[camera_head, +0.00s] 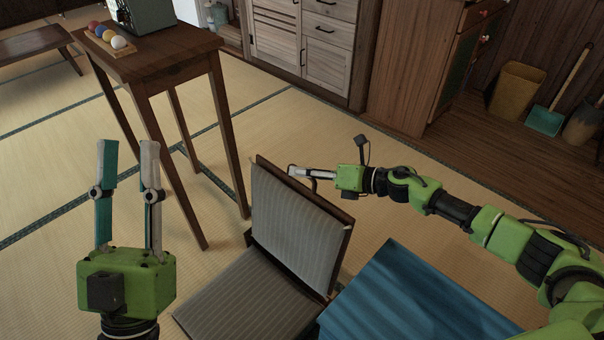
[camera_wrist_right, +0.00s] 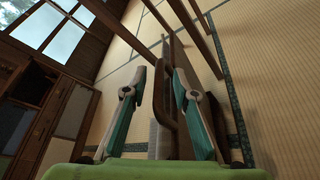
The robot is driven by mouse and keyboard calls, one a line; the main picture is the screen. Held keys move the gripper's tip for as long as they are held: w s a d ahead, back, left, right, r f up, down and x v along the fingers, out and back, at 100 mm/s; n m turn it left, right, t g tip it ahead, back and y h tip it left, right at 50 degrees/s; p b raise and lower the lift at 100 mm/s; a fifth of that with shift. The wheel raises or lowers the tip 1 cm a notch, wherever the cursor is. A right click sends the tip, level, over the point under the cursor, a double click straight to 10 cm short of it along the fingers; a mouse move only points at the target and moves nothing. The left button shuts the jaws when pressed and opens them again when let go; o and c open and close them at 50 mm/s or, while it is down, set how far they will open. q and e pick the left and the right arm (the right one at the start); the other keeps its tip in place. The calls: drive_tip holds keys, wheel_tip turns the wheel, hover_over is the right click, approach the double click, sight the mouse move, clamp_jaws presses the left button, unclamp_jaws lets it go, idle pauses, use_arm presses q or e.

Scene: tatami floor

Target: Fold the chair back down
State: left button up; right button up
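The chair has a grey striped back (camera_head: 293,225) standing upright, leaning slightly, and a grey seat (camera_head: 245,300) low over the floor. My right gripper (camera_head: 296,173) is at the upper right side of the back, with its fingertips beside the back's wooden edge. In the right wrist view, its two fingers (camera_wrist_right: 157,75) are apart, with the brown edge of the chair back (camera_wrist_right: 172,105) between them; contact cannot be told. My left gripper (camera_head: 128,150) is open and empty, fingers pointing up, left of the chair.
A tall wooden table (camera_head: 165,65) stands behind the chair at left, bearing colored balls (camera_head: 108,36) and a dark box. A blue-topped surface (camera_head: 410,300) lies right of the chair. Wooden cabinets (camera_head: 305,45) line the back. Tatami (camera_head: 50,190) at left is clear.

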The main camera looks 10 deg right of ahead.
drive_tip(key=shift+w+a, duration=0.25)
drive_tip(key=shift+a, duration=0.05)
use_arm(q)
drive_tip(key=shift+s+r, duration=0.3)
drive_tip(key=shift+s, duration=0.05)
use_arm(e)
clamp_jaws()
use_arm(q)
drive_tip(key=shift+w, duration=0.1)
